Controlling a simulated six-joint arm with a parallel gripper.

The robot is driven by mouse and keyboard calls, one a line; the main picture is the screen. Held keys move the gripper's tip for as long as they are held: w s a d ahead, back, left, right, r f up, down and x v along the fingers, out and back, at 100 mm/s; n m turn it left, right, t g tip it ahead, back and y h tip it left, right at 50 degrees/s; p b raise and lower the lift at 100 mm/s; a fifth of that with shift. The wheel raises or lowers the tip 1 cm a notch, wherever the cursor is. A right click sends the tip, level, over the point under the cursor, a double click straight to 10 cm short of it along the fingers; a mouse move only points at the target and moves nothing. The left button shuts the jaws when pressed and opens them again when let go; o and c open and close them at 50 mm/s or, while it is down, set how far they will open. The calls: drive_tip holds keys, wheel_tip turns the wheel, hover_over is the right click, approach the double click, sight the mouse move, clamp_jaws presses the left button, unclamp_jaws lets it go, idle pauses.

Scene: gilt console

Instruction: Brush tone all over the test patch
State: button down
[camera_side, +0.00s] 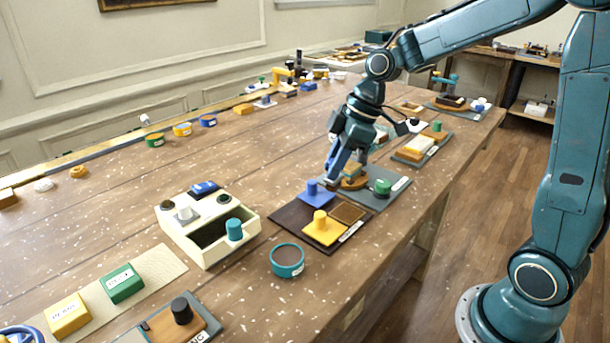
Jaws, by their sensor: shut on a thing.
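My gripper (338,170) reaches down over the grey mat (382,203) at the table's right side. It is shut on a small tan wooden piece (353,182), perhaps a brush; the fingers and its small size hide its full shape. Left of and nearer than the gripper lies a dark brown board (288,216). On it are a blue square with a blue knob (312,188), a yellow square with a yellow knob (321,219) and a brown textured square (347,212), perhaps the test patch. I cannot tell whether the held piece touches the mat.
A green knob (383,187) stands on the grey mat. A cream box (208,232) with knobs and a teal round tin (287,260) stand to the left and front. More trays (420,147) lie behind along the table's right edge.

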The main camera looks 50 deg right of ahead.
drive_tip(key=shift+r, duration=0.9)
drive_tip(key=shift+a, duration=0.1)
